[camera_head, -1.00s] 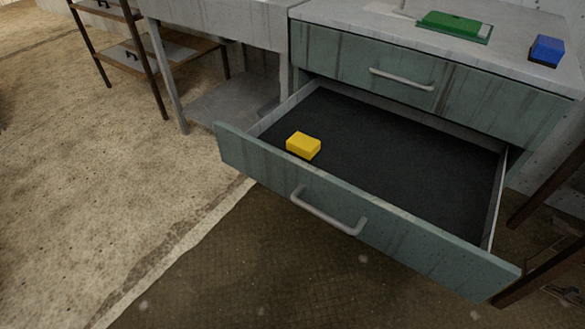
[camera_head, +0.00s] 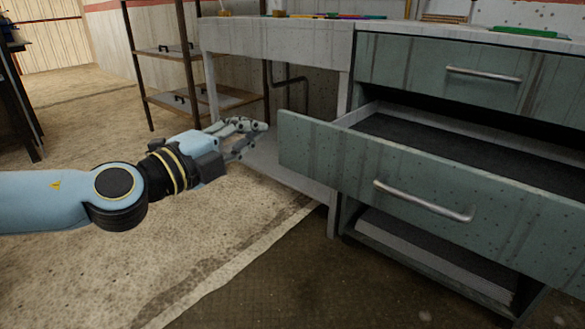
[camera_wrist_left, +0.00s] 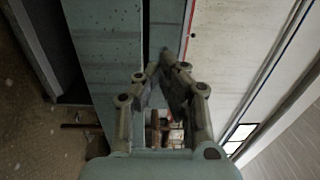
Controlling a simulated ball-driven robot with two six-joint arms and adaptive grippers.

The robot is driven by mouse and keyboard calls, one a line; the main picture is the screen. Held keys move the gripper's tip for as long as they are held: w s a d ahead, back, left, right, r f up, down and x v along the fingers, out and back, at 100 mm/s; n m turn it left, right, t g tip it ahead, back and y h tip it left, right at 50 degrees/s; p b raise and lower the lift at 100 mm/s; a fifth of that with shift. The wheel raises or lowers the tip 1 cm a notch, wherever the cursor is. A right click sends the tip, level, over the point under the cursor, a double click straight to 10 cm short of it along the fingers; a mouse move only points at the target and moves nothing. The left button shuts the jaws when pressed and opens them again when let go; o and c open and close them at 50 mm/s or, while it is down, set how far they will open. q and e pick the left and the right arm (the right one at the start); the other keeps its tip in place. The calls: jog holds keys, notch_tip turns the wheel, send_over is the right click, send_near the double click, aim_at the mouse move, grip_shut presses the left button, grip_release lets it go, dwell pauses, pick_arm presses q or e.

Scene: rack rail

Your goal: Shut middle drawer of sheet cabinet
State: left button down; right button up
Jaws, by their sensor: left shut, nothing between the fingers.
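The middle drawer (camera_head: 365,165) of the sheet cabinet is pulled far out, its teal front well ahead of the cabinet face. Its bar handle (camera_head: 422,201) is in clear view, and part of the dark drawer floor (camera_head: 430,144) shows. My left gripper (camera_head: 262,127) is shut and empty, just left of the drawer front's left edge and apart from it in the picture. In the left wrist view, the shut fingers (camera_wrist_left: 165,60) point towards teal panels (camera_wrist_left: 98,50); I cannot tell which panel is the drawer front. My right gripper is not in view.
The closed top drawer (camera_head: 470,78) is above. A grey shelf-like part (camera_head: 430,262) lies low beneath the open drawer. A grey workbench (camera_head: 275,42) adjoins the cabinet on the left, with a brown metal rack (camera_head: 190,98) behind. Floor in front is clear.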

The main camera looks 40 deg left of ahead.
pick_arm(q)
notch_tip(320, 180, down, 3)
jog(key=b, duration=0.2)
send_near(310, 122)
jog(key=w, duration=0.1)
jog(key=shift+m+g, duration=0.3)
jog(key=w, duration=0.1)
jog(key=w+p, duration=0.1)
jog(key=w, duration=0.3)
jog(key=shift+r, duration=0.4)
jog(key=shift+w+d+f+p, duration=0.1)
jog(key=shift+w+f+p, duration=0.05)
jog(key=shift+w+p, duration=0.4)
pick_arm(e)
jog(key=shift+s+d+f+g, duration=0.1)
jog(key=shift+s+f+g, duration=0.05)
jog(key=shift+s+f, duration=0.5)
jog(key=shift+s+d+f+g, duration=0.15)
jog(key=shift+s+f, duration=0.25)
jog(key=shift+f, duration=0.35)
pick_arm(q)
jog(key=shift+w, duration=0.1)
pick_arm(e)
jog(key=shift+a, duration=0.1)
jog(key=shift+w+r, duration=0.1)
